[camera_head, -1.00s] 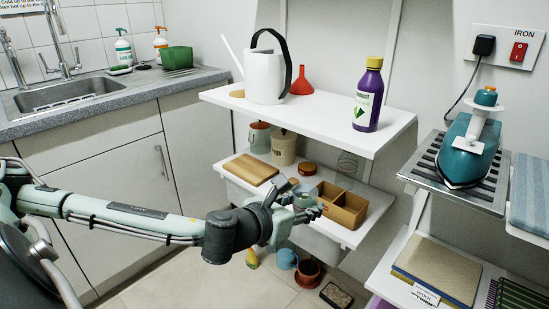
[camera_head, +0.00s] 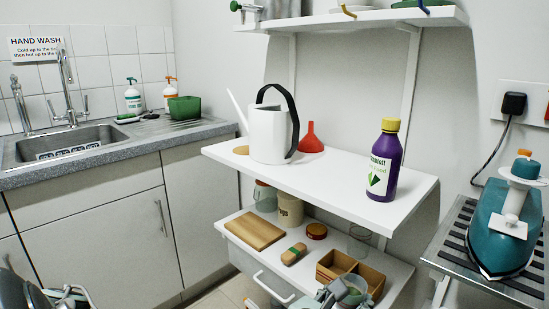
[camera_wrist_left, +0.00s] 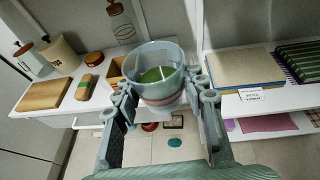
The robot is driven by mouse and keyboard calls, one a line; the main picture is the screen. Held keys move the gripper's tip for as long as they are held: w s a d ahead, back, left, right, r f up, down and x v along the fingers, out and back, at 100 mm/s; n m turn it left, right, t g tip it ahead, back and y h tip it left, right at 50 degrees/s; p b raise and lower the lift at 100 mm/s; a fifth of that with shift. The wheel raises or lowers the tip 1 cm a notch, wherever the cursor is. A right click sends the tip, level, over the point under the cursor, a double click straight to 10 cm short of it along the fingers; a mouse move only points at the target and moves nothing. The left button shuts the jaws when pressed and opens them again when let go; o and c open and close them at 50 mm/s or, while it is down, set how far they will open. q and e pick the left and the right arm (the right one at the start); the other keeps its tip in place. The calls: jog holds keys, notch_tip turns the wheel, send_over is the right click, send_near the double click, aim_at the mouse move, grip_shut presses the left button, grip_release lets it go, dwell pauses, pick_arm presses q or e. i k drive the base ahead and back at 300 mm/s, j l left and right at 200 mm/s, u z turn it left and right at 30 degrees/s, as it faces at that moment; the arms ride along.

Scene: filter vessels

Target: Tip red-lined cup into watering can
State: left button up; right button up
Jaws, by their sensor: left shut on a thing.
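The watering can (camera_head: 268,135) is white with a black handle and a long spout pointing left. It stands upright on the upper white shelf. My left gripper (camera_head: 338,294) is at the bottom edge of the head view, in front of the lower shelf. It is shut on a translucent grey-green cup (camera_head: 354,290). In the left wrist view the cup (camera_wrist_left: 160,62) sits upright between the fingers (camera_wrist_left: 160,100), with something green inside. My right gripper is not in view.
A purple bottle (camera_head: 385,160) and a red funnel (camera_head: 311,138) share the upper shelf (camera_head: 330,180) with the can. The lower shelf holds a wooden board (camera_head: 255,231), a sponge-like block (camera_head: 294,254) and a divided wooden box (camera_head: 372,274). A teal iron (camera_head: 500,235) stands at right.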

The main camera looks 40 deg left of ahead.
aim_at(273, 129)
jog(key=i+j+u, duration=0.1)
jog(key=u, duration=0.2)
jog(key=i+u, duration=0.2)
jog(key=u, duration=0.85)
jog(key=z, duration=1.05)
jog(key=k+j+z, duration=0.3)
jog(key=k+j, duration=0.15)
jog(key=j, duration=0.15)
